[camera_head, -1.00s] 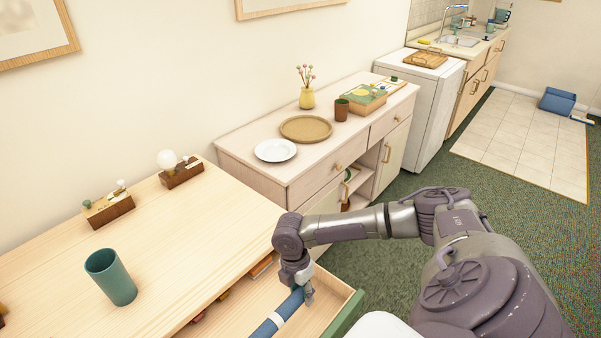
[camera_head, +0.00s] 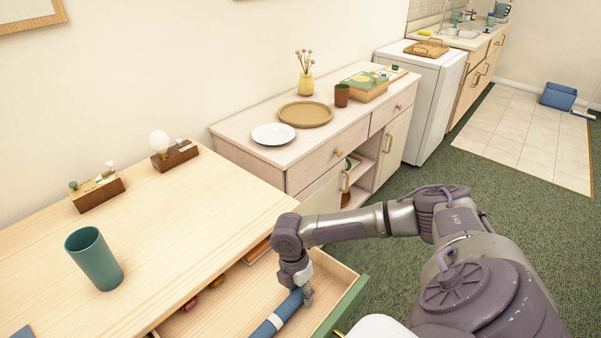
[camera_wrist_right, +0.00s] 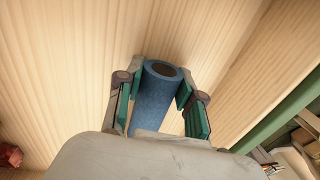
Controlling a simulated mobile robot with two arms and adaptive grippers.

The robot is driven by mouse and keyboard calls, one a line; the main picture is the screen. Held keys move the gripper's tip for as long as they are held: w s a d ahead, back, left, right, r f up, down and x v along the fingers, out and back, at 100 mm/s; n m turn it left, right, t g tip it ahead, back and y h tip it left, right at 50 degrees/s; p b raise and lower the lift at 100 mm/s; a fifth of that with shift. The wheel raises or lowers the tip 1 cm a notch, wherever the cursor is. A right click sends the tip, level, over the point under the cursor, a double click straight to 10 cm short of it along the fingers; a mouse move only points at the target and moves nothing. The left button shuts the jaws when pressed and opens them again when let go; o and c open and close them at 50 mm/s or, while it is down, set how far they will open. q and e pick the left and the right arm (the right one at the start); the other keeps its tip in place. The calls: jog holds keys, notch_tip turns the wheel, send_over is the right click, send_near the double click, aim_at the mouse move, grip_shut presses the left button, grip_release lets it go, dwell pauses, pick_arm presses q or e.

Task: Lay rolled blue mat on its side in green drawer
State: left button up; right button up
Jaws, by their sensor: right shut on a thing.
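The rolled blue mat (camera_head: 270,326) with a white band lies on its side, low inside the open drawer with the green front (camera_head: 341,309). My right gripper (camera_head: 305,295) is shut on the mat near its far end. In the right wrist view, the mat (camera_wrist_right: 152,100) sits between the two finger pads of my right gripper (camera_wrist_right: 160,85), its open round end showing, with pale drawer wood beyond it. I cannot tell whether the mat touches the drawer floor. Its near end is cut off by the picture edge. My left gripper is not in view.
A green cup (camera_head: 94,259) and two wooden blocks with small items stand on the table top (camera_head: 190,220) above the drawer. Small red and yellow things (camera_head: 203,290) lie at the drawer's back. A sideboard (camera_head: 325,160) stands beyond.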

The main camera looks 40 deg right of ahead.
jog(key=o, duration=1.3)
jog(key=shift+c, duration=0.2)
notch_tip(320, 180, up, 12)
jog(key=w, duration=0.2)
